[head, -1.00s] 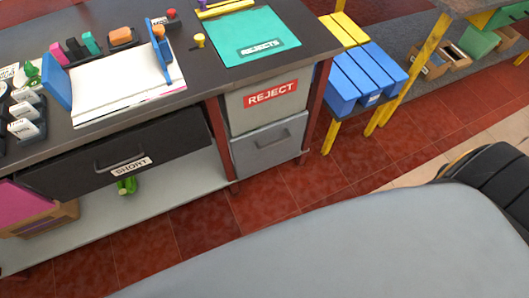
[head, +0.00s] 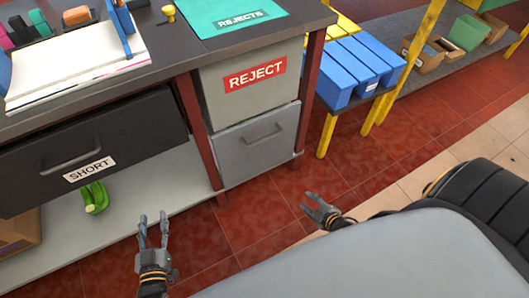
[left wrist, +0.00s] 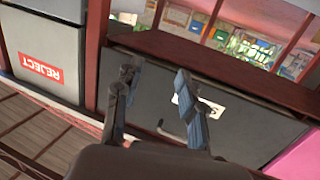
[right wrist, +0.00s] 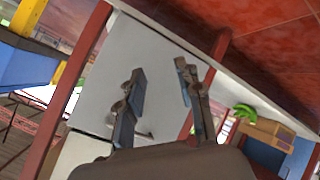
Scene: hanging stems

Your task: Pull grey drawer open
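The grey drawer (head: 256,142) is shut, below a box front labelled REJECT (head: 254,80) and between dark red posts. Its bar handle (head: 264,133) is near its top. My right gripper (head: 307,202) is open and empty, in front of the drawer, low and to the right, apart from it. In the right wrist view the grey drawer (right wrist: 160,45) lies beyond the open fingers (right wrist: 160,72), its handle (right wrist: 143,133) partly hidden. My left gripper (head: 153,220) is open and empty, left of the grey drawer. The left wrist view shows its open fingers (left wrist: 157,84) facing the black drawer (left wrist: 240,125).
The black drawer labelled SHORT (head: 90,150) juts out at the left, above a pale lower shelf (head: 130,205) with a green object (head: 95,197). Blue bins (head: 350,68) stand on a yellow-legged stand at the right. Red floor (head: 255,205) before the drawer is clear.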

